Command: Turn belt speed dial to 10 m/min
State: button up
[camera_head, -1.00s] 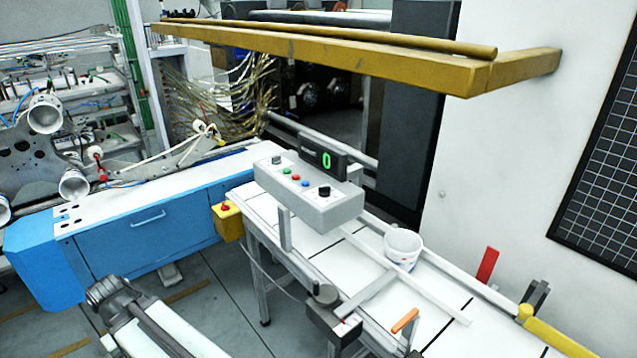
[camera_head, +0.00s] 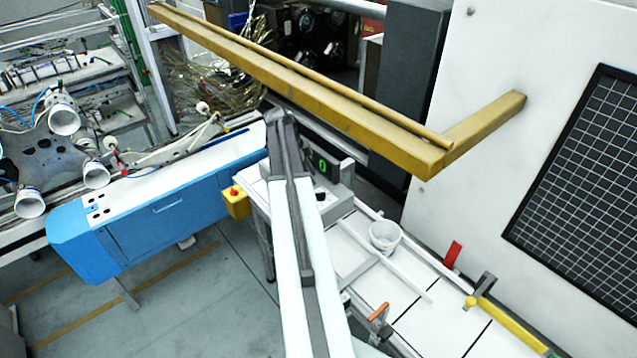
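The grey control box (camera_head: 339,203) stands over the conveyor, and my arm now covers most of its left part. Its display (camera_head: 322,168) shows a green 0. A dark dial (camera_head: 320,196) shows on the box top just right of my arm; its pointer is too small to read. My arm reaches up from the bottom of the picture, its far end at the left of the display. My gripper's fingers cannot be made out there, so whether it touches anything is hidden.
A long yellow beam (camera_head: 300,88) runs above and behind the box. A white cup (camera_head: 385,236) stands on the conveyor (camera_head: 446,322). An orange-handled lever (camera_head: 379,312) is right of my arm. A yellow box with a red button (camera_head: 236,203) is at the left.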

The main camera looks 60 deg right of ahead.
aim_at(320, 193)
jog(key=b+x, duration=0.7)
jog(key=x, duration=0.1)
jog(key=shift+w+a+f, duration=0.1)
jog(key=shift+w+a, duration=0.05)
jog(key=shift+a, duration=0.05)
